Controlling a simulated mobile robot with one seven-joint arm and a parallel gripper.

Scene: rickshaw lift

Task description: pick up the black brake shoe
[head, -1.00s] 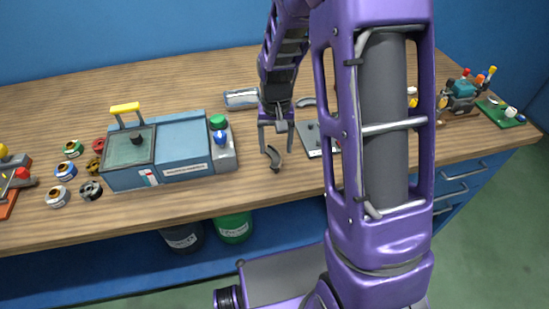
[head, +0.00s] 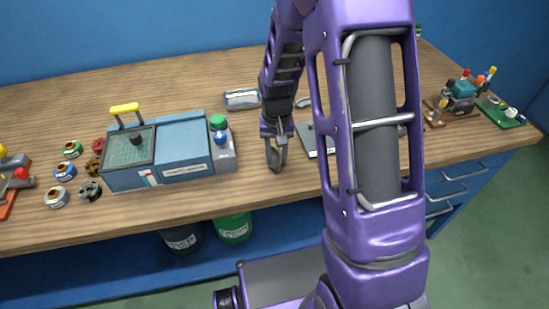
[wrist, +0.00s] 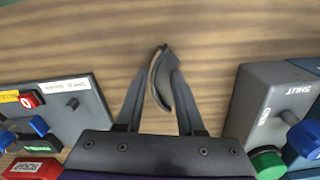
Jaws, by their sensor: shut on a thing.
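The black brake shoe is a dark curved piece; in the wrist view the brake shoe (wrist: 160,80) stands between my two fingers, near their tips. My gripper (wrist: 160,92) is shut on it. In the head view my gripper (head: 276,160) points down over the middle of the bench, and the brake shoe (head: 276,167) shows at its fingertips. I cannot tell whether the shoe still touches the bench top.
A blue-grey machine (head: 182,147) with a green knob stands left of my gripper. A grey plate (head: 310,140) lies close on the right. A metal tray (head: 242,98) lies behind. The wooden bench (head: 250,190) is bare in front.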

